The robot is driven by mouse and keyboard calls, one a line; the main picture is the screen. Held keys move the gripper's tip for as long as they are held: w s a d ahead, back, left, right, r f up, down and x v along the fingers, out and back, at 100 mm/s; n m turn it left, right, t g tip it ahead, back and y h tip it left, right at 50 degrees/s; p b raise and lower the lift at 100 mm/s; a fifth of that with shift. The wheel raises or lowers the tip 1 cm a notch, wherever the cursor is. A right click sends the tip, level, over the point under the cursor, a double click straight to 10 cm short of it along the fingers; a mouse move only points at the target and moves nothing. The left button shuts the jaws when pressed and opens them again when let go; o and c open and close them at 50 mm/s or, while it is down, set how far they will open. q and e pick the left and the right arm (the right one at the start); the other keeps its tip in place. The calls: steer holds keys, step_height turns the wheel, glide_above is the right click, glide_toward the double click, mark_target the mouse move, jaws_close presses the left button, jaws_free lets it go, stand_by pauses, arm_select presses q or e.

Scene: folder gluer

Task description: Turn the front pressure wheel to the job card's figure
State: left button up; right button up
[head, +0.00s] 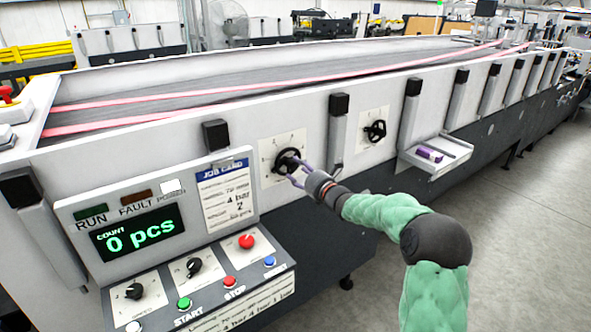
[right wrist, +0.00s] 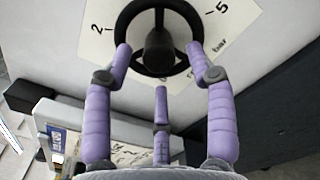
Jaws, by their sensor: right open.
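The near pressure wheel (head: 287,160) is a black handwheel on a white dial plate (head: 268,165) on the machine's side. In the right wrist view the wheel (right wrist: 157,38) fills the top middle; its plate shows "2" on the left, "5" on the right and "bar". My right gripper (head: 297,172) is open, its purple fingers at the wheel's lower rim. Two fingertips overlap the rim in the wrist view; I cannot tell whether they touch. The wheel's setting is not readable. The job card (head: 228,194) reads "4 bar" and "2" below. My left gripper is not in view.
A second black wheel (head: 376,130) sits farther along the panel. A small tray (head: 436,152) with a purple box juts out beyond it. The control box (head: 150,235) with buttons and a "0 pcs" display projects at the near left. Open floor lies at right.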

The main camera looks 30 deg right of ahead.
steer(key=shift+w+a, duration=0.1)
steer(key=shift+w, duration=0.95)
steer(key=shift+c, duration=0.2)
jaws_close()
steer(key=shift+f, duration=0.1)
steer(key=shift+m, duration=0.3)
